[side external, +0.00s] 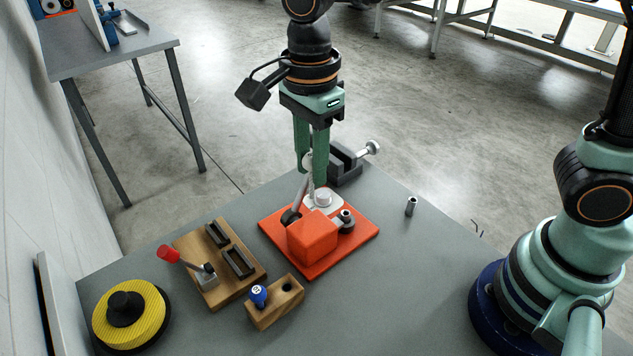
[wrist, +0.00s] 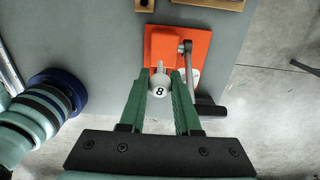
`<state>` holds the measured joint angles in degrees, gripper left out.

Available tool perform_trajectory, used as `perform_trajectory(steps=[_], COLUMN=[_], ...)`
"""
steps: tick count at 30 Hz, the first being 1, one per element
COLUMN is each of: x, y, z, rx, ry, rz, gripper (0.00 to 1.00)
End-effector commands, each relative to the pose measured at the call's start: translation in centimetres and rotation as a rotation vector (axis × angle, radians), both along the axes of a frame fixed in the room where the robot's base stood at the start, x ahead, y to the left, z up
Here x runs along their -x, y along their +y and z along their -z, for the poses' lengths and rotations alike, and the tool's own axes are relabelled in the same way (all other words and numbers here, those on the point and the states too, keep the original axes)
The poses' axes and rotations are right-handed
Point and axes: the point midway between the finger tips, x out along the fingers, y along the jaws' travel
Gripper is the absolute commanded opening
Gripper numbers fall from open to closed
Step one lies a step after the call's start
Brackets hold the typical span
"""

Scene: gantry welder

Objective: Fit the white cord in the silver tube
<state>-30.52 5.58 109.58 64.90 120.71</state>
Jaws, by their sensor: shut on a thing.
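My gripper (side external: 311,168) is shut on the white cord (side external: 312,178), above the orange-red fixture. In the side external view the cord is thin and hangs down between the fingers. In the wrist view a white ball (wrist: 158,88) marked 8 sits between my gripper's fingertips (wrist: 160,86) and looks like the cord's top end. A silver tube (side external: 346,213) stands upright in a dark ring on the fixture. Another small silver tube (side external: 411,205) stands on the bench to the right. The cord's lower end is hard to make out; it looks apart from both tubes.
The orange-red fixture (side external: 357,236) carries a block, a pale disc (side external: 323,199) and a silver lever (side external: 299,190) close to my fingers. A dark vise (side external: 344,162) stands behind. Wooden blocks (side external: 275,302) and a yellow disc (side external: 130,312) are at left. The right bench is mostly clear.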

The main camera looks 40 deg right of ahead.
Motion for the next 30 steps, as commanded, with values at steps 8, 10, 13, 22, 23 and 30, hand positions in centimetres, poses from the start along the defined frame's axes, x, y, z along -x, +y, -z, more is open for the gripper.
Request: perform_trajectory(steps=[8, 10, 13, 22, 23, 30], x=[-1.0, -1.0, -1.0, -0.9, -0.9, -0.9], y=[-7.5, -8.4, -8.9, -8.9, -9.0, -8.9], z=[3.7, 4.1, 4.5, 6.6, 6.9, 8.8], rx=[0.000, 0.000, -0.001, 0.001, 0.001, 0.000], ry=[0.000, 0.000, -0.001, 0.002, 0.003, 0.001], rz=[0.217, 0.242, 0.259, 0.260, 0.260, 0.259], gripper=[0.00, 0.00, 0.00, 0.00, 0.00, 0.00])
